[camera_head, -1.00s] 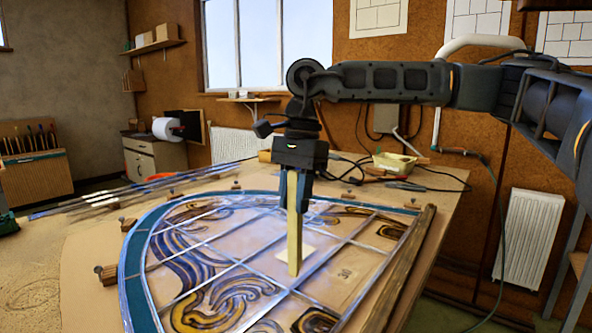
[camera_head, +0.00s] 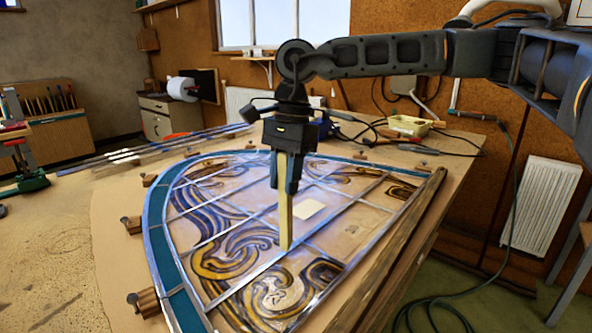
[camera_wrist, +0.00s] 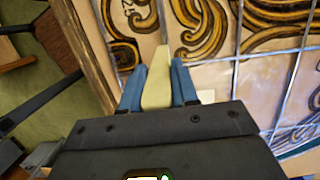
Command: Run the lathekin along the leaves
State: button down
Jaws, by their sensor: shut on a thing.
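My gripper (camera_head: 286,178) is shut on the lathekin (camera_head: 284,218), a long pale wooden stick that hangs nearly upright below the fingers. In the head view its lower tip is at a lead strip (camera_head: 262,268) of the leaded panel; I cannot tell whether it touches. The wrist view also shows the lathekin (camera_wrist: 158,88) between the two blue fingers (camera_wrist: 158,86). The panel (camera_head: 180,280) is a rounded shape with a teal border, silvery lead strips and painted brown and ochre swirls. The lead behind the gripper is partly hidden.
A wooden batten (camera_head: 385,255) runs along the panel's right side. Several nails with wooden blocks (camera_head: 133,225) stand around the curved edge. Loose lead strips (camera_head: 165,150) lie at the back left. A pale tray (camera_head: 410,125) and cables lie at the back right. The bench's left is largely bare.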

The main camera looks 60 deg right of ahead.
jog(key=w+a, duration=0.2)
jog(key=a, duration=0.7)
jog(key=w+a, duration=0.3)
jog(key=a, duration=0.6)
jog(key=shift+f+p, duration=0.25)
jog(key=shift+p, duration=0.15)
jog(key=shift+w+b, duration=0.15)
jog(key=shift+b, duration=0.25)
jog(key=shift+f+b, duration=0.25)
jog(key=shift+b, duration=0.1)
dwell(1.2)
jog(key=s+d+b, duration=0.1)
jog(key=s+d, duration=0.1)
jog(key=d, duration=0.6)
jog(key=shift+s+d+b, duration=0.2)
jog(key=shift+s+b, duration=0.05)
jog(key=shift+b, duration=0.05)
dwell(1.2)
jog(key=shift+d, duration=0.1)
